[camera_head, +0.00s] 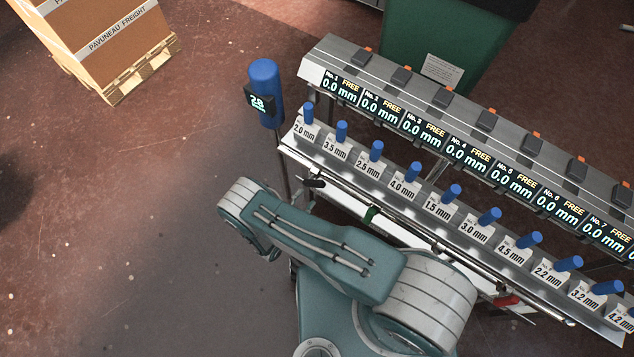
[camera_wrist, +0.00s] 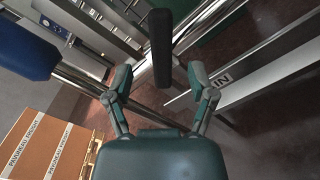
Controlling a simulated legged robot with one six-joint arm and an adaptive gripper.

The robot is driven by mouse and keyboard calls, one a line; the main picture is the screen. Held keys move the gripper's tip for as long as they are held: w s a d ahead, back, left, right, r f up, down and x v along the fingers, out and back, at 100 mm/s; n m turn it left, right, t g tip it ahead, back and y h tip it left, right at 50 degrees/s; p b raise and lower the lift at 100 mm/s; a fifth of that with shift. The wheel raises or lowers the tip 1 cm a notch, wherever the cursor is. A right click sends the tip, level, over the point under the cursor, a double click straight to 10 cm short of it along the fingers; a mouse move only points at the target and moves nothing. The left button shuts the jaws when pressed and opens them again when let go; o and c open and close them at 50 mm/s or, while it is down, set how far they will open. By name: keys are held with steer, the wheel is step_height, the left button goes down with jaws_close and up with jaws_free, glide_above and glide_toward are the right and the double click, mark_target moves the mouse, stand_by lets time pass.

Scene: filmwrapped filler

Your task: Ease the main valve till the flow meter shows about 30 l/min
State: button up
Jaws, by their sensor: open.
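The flow meter (camera_head: 265,95) is a blue cylinder with a small dark display at the left end of the rack. Its digits look like 28, and the unit below is too small to read. A blue cylinder that looks like the same meter (camera_wrist: 25,50) shows at the left in the wrist view. A black bar-shaped handle (camera_wrist: 160,45), probably the main valve's lever, stands between my gripper's fingers. My gripper (camera_wrist: 158,78) is open around the lower end of the bar; I cannot tell whether either finger touches it.
A rack of numbered displays (camera_head: 430,123), each reading 0.0 mm and FREE, stands at right. Below it runs a shelf (camera_head: 290,150) of several blue-topped pieces with size labels. A green bin (camera_head: 400,45) stands behind. Boxes on a pallet (camera_head: 140,70) are at upper left. The left floor is clear.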

mark_target(317, 187)
steer(key=x, duration=0.6)
steer(key=shift+s+d, duration=0.2)
steer(key=shift+d, duration=0.05)
steer(key=shift+w+d, duration=0.15)
steer(key=shift+w, duration=0.25)
steer(key=shift+c, duration=0.3)
jaws_close()
